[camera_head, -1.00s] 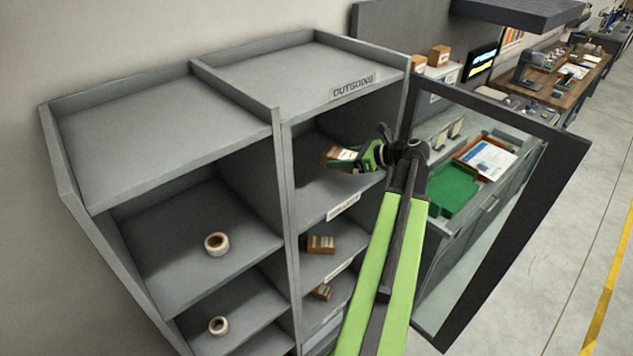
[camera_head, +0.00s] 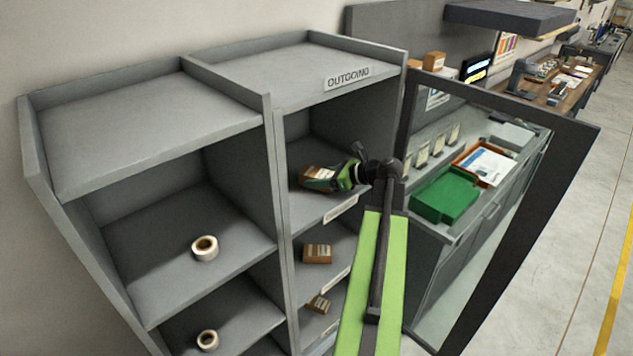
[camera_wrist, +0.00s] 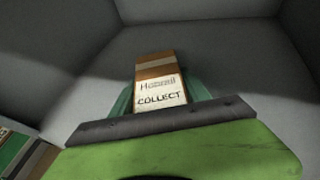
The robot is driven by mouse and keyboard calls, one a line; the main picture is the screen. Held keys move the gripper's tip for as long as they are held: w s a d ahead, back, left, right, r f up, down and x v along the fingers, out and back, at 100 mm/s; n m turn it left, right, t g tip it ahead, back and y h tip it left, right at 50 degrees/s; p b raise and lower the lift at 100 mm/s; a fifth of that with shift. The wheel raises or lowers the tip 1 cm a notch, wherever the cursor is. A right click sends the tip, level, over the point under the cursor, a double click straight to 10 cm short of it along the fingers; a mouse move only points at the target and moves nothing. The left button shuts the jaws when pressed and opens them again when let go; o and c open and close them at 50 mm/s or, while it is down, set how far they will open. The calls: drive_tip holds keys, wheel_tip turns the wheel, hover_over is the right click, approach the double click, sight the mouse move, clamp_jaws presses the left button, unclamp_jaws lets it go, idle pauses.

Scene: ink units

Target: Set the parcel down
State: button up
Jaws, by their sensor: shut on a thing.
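The parcel (camera_head: 315,175) is a small brown box with a white label, inside the top compartment of the right-hand shelf column, under the OUTGOING sign. My gripper (camera_head: 325,177), green with dark parts, is shut on it. In the wrist view the parcel (camera_wrist: 155,70) points into the compartment, its label reading "COLLECT" below a name I cannot read surely. The green fingers (camera_wrist: 160,103) lie at its sides. The parcel is low over the compartment floor (camera_head: 310,212); I cannot tell whether it touches.
Brown boxes (camera_head: 317,254) sit in lower compartments of the same column. Tape rolls (camera_head: 205,248) stand in the left column. An open framed glass door (camera_head: 560,125) is at the right, with a green tray (camera_head: 445,195) seen through it. The compartment has side walls and a label strip in front.

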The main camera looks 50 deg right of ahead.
drive_tip(key=shift+f, duration=0.15)
drive_tip(key=o, duration=1.6)
drive_tip(key=shift+s+r, duration=0.1)
drive_tip(key=shift+r, duration=0.3)
drive_tip(key=p+v, duration=0.4)
drive_tip(key=v, duration=0.6)
drive_tip(key=shift+s+d+r, duration=0.15)
drive_tip(key=shift+s+r, duration=0.05)
drive_tip(key=shift+s, duration=0.1)
drive_tip(key=shift+s+d+p, duration=0.15)
drive_tip(key=shift+s+p, duration=0.15)
drive_tip(key=shift+s, duration=0.2)
